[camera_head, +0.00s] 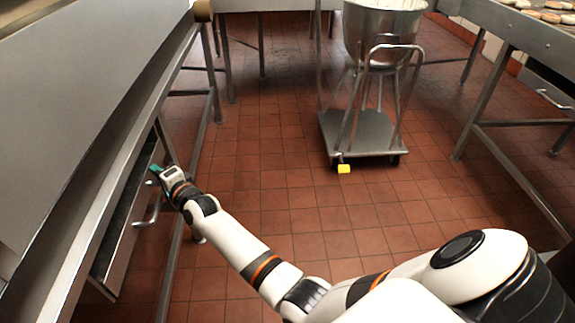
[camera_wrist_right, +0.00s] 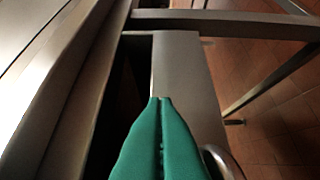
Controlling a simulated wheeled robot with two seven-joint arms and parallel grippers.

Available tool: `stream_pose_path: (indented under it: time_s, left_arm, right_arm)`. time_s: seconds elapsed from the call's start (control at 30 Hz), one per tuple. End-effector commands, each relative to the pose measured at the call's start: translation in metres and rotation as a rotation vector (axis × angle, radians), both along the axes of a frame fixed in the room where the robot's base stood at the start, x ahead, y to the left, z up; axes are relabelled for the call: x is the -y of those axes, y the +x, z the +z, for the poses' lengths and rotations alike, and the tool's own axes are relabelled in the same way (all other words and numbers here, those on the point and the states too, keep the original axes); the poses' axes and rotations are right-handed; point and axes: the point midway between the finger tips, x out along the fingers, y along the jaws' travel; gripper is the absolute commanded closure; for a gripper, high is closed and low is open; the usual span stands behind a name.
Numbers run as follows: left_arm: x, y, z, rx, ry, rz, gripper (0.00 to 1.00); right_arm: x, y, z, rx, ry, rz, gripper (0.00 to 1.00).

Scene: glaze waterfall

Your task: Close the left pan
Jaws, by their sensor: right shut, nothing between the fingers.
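The left pan (camera_head: 122,232) is a metal drawer under the long steel table at the left. It is pulled partly out, and a dark gap shows behind its front panel. Its curved handle (camera_head: 152,212) sticks out towards the aisle. My right gripper (camera_head: 154,169) has green fingers and is at the far upper part of the pan front. In the right wrist view the fingers (camera_wrist_right: 160,101) are shut together, empty, over the top edge of the pan front (camera_wrist_right: 185,75). Whether they touch it I cannot tell. The handle (camera_wrist_right: 217,160) is at lower right there. My left gripper is not in view.
The steel table (camera_head: 75,110) with its legs bounds the left side. A wheeled cart (camera_head: 365,132) with a large metal bowl (camera_head: 378,35) stands at the back. Another table (camera_head: 510,25) with round baked goods is at the right. The tiled floor between is clear.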

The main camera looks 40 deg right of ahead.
Motion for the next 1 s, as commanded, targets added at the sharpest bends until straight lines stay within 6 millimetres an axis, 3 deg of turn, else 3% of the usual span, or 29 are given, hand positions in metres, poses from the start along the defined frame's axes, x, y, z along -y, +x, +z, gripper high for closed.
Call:
stream_pose_path:
  time_s: [1.0]
  left_arm:
    - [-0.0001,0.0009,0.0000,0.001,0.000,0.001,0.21]
  right_arm:
    - [-0.0076,0.0021,0.0047,0.004,0.004,0.004,1.00]
